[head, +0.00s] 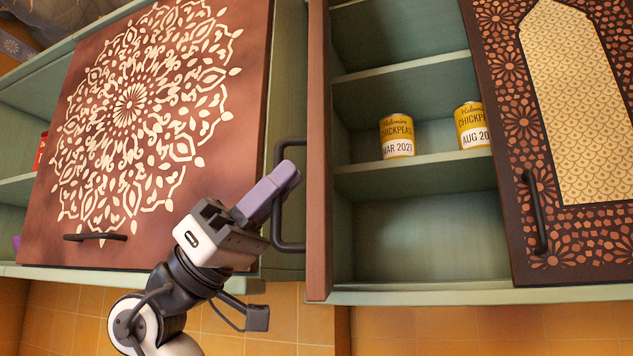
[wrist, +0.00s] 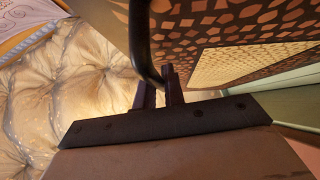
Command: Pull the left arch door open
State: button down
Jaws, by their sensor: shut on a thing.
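The left arch door (head: 318,160) stands swung out and appears nearly edge-on in the head view. Its patterned face fills the upper right of the wrist view (wrist: 235,40). Its dark handle (head: 275,228) sticks out to the left of the door, and also shows in the wrist view (wrist: 144,45). My gripper (head: 284,183) is shut on this handle, with its purple fingers around the bar. In the wrist view my gripper (wrist: 160,90) has the bar between its two fingers. Part of the handle is hidden behind the fingers.
The right arch door (head: 590,228) is at the right with its own handle (head: 539,212). Two yellow chickpea cans (head: 397,136) (head: 472,126) stand on a shelf in the open cabinet. A mandala-patterned door (head: 75,190) is on the left. Padded fabric (wrist: 70,85) shows in the wrist view.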

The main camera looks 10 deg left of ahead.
jog(key=shift+a, duration=0.75)
jog(key=c, duration=1.5)
grip_release()
jog(key=b+v, duration=0.4)
jog(key=v, duration=0.9)
jog(key=shift+a+f+b, duration=0.25)
jog(key=shift+b, duration=0.1)
jog(key=shift+s+f, duration=0.1)
